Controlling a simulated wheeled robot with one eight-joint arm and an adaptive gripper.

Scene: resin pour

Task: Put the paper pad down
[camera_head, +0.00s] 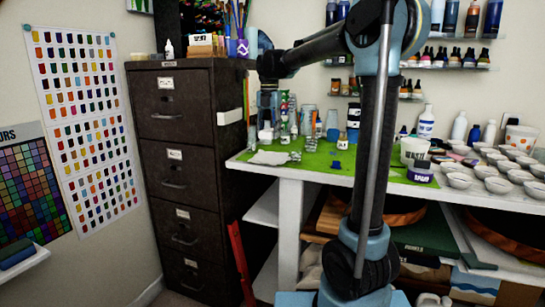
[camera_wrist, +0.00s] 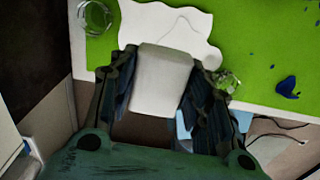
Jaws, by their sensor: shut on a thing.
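My gripper (camera_wrist: 158,92) is shut on a white, blocky paper pad (camera_wrist: 160,78), which sits between the two dark fingers in the wrist view. In the head view my gripper (camera_head: 267,112) points down at the left end of the worktable, with the pad (camera_head: 265,134) small and white below it. In the wrist view the pad overlaps a wavy-edged white sheet (camera_wrist: 165,20) lying on the green table top (camera_wrist: 262,40). Whether the pad touches the sheet or table is hard to tell.
A clear glass (camera_wrist: 95,17) and a small clear item (camera_wrist: 227,82) stand near the sheet. A blue blob (camera_wrist: 287,87) lies on the green. A dark filing cabinet (camera_head: 190,150) stands left of the table. Bottles and bowls (camera_head: 490,172) crowd the right.

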